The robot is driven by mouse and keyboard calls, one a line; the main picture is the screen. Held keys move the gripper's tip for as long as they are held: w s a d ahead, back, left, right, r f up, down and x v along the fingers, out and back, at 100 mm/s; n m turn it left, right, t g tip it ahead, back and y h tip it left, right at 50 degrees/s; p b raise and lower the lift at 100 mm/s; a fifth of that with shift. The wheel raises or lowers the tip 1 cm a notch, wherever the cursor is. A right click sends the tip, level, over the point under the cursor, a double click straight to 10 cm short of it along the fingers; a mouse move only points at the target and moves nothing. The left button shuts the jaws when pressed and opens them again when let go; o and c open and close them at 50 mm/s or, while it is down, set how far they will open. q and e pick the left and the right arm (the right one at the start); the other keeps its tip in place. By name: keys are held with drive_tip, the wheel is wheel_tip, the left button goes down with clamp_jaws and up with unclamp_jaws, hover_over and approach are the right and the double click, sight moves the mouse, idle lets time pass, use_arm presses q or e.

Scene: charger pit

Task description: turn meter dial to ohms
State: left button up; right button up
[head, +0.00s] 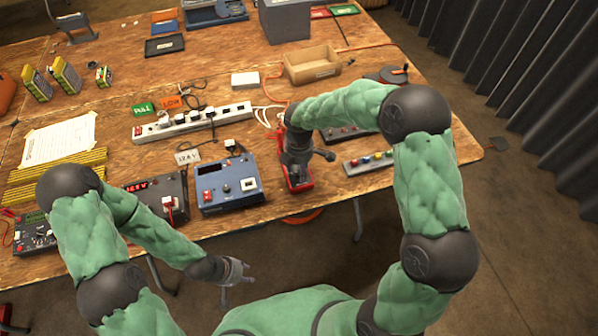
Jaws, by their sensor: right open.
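A small red-cased device with a dark face (299,184), which looks like the meter, lies near the front edge of the table. My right gripper (305,165) is open and hangs right over it, covering much of its face. Its dial and the dial's setting cannot be made out, and I cannot tell whether the fingers touch it. My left gripper (240,280) is low in front of the table's front edge, apart from everything, and looks open and empty.
Left of the red device stand a blue power unit (228,187) and a black unit with a red display (160,194). A button strip (368,162) lies to the right. Behind are a white power strip (190,124), cables and a cardboard tray (312,66).

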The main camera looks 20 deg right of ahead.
drive_tip(key=shift+f, duration=0.5)
clamp_jaws()
